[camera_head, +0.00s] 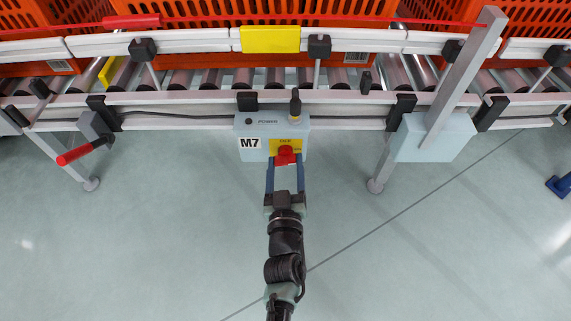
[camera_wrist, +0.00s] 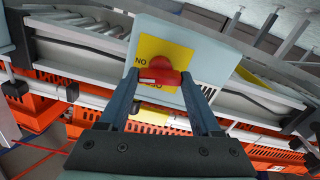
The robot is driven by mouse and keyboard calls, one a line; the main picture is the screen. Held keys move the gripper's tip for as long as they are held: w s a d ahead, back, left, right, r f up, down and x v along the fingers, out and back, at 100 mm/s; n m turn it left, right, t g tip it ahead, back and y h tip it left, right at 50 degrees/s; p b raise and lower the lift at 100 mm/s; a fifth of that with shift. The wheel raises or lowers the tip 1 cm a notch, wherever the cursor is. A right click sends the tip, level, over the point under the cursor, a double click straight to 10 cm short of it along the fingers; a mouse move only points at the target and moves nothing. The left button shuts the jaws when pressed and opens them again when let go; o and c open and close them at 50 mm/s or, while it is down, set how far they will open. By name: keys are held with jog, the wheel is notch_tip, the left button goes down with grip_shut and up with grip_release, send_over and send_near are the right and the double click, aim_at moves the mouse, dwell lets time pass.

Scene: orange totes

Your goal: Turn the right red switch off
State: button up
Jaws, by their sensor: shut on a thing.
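The red switch (camera_head: 286,153) sits on a yellow plate on the front of a pale grey box (camera_head: 248,128) marked M7, below the conveyor rail. The wrist view shows its red knob (camera_wrist: 158,72) close up, with a handle bar lying across the yellow plate (camera_wrist: 178,47). Part of the plate's lettering is hidden by the knob. My gripper (camera_head: 285,164) is at the box, its two blue-grey fingers on either side of the knob and shut on it. The fingers also show in the wrist view (camera_wrist: 159,84).
A red-handled lever (camera_head: 76,154) hangs on the conveyor frame at left. Orange totes (camera_head: 205,10) line the conveyor behind. The floor in front is clear.

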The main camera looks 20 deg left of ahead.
jog(key=n, duration=0.3)
jog(key=shift+n, duration=0.3)
jog(key=n+b, duration=0.1)
jog(key=n, duration=0.2)
jog(key=shift+f+n, duration=0.1)
jog(key=shift+n, duration=0.2)
jog(key=n, duration=0.4)
jog(key=shift+n+b, duration=0.3)
jog(key=shift+b, duration=0.05)
jog(key=shift+n+b, duration=0.35)
jog(key=shift+n, duration=1.45)
jog(key=o, duration=1.4)
jog(key=p+v, duration=0.4)
jog(key=v, duration=0.9)
